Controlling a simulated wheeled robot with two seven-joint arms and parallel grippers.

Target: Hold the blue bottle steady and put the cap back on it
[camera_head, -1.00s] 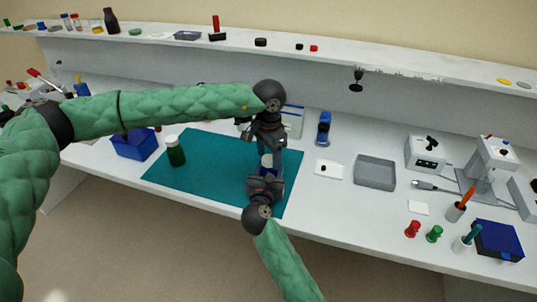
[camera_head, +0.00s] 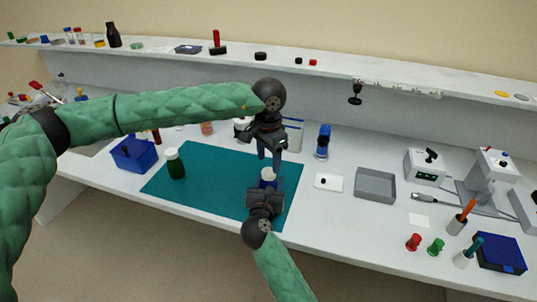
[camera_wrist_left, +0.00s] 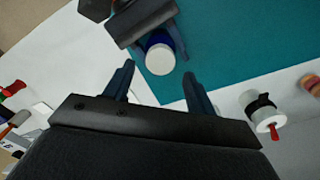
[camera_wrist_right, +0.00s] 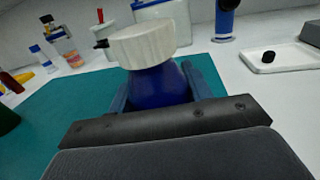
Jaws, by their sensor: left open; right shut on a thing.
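The blue bottle (camera_wrist_right: 155,88) stands between the fingers of my right gripper (camera_head: 267,188), which is shut on it over the teal mat (camera_head: 215,160). A wide white cap (camera_wrist_right: 148,46) sits on top of the bottle and looks slightly tilted in the right wrist view; whether it is threaded on I cannot tell. The cap also shows from above in the left wrist view (camera_wrist_left: 160,59). My left gripper (camera_wrist_left: 158,90) is open and empty, its fingers apart from the cap. In the head view it is just above the bottle.
A blue box (camera_head: 134,154) is left of the mat. A white dish (camera_head: 328,182) and a grey tray (camera_head: 375,185) lie to the right. A white jar with a black clamp (camera_wrist_left: 264,110) stands behind.

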